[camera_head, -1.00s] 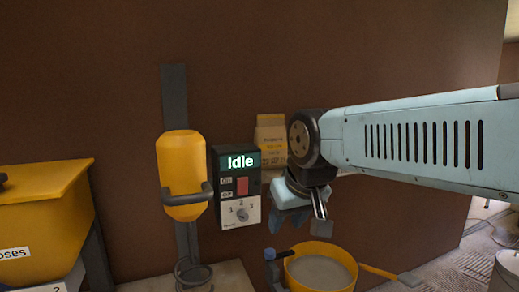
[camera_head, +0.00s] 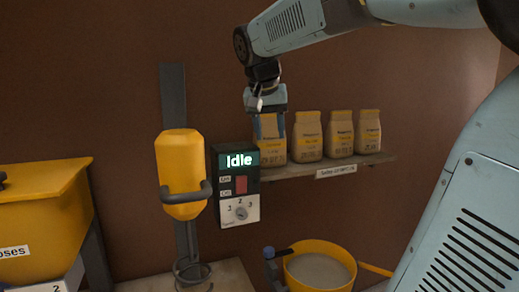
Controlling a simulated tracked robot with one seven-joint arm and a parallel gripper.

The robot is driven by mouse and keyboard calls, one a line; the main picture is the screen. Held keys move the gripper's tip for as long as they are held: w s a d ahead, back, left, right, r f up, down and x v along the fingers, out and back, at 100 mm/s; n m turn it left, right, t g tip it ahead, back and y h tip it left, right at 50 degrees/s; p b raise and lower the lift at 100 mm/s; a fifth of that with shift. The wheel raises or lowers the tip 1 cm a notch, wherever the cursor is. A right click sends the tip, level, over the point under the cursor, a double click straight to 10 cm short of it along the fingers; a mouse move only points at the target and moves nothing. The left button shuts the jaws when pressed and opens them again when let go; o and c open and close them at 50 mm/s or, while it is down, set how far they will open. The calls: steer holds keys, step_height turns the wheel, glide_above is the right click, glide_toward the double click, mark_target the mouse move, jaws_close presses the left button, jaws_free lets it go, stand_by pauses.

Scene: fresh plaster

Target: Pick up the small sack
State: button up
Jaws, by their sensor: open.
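Several small tan sacks with printed labels stand upright in a row on a wall shelf. The leftmost sack (camera_head: 272,146) is directly below and behind my gripper (camera_head: 268,132). The other sacks are the second (camera_head: 308,138), the third (camera_head: 340,134) and the rightmost (camera_head: 368,132). My gripper points down with its two blue fingers apart, in front of the upper part of the leftmost sack. The fingers partly cover that sack. I cannot tell whether they touch it or are around it.
The shelf (camera_head: 338,168) has a label on its front edge. A control box (camera_head: 238,188) reading "Idle" and a yellow canister (camera_head: 181,172) hang left of it. A yellow bucket (camera_head: 340,283) of grey material stands below, and a yellow bin (camera_head: 38,205) at far left.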

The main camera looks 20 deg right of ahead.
steer(key=w+d+r+m+g+h, duration=0.1)
steer(key=w+d+r+m+h, duration=0.2)
steer(key=w, duration=0.5)
steer(key=w+r+m+g, duration=0.1)
steer(key=w+r+m, duration=0.25)
steer(key=w, duration=0.55)
steer(key=m+g+h, duration=0.2)
steer(key=m+h, duration=0.1)
steer(key=m, duration=0.3)
glide_toward(272, 125)
steer(key=d+f, duration=0.1)
steer(key=d, duration=0.1)
steer(key=d+f, duration=0.2)
steer(key=d, duration=0.1)
steer(key=d+f, duration=0.1)
steer(key=d, duration=0.1)
steer(key=shift+w+d+f, duration=0.3)
steer(key=shift+d, duration=0.05)
steer(key=shift+c, duration=0.3)
jaws_close()
steer(key=shift+r, duration=0.1)
